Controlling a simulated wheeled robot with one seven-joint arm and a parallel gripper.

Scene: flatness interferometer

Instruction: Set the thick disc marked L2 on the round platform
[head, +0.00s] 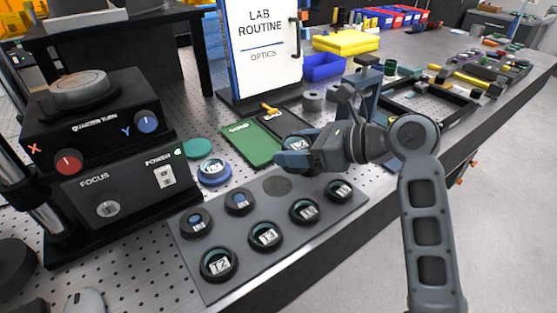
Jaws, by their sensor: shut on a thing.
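My gripper (284,160) is shut on a dark-rimmed disc (298,142) with a pale label and holds it above the far side of the grey rack. The label is too small to read, so I cannot confirm L2. The fingers cover part of the disc. The round platform (79,89) is a grey metal disc on top of the black instrument at the left. Nothing is seen on it. My gripper is well to the right of it.
The grey rack (255,250) holds several labelled discs and one empty round seat (277,186). A blue-ringed disc (214,171) lies between rack and instrument (105,150). Knobs project from the instrument's front.

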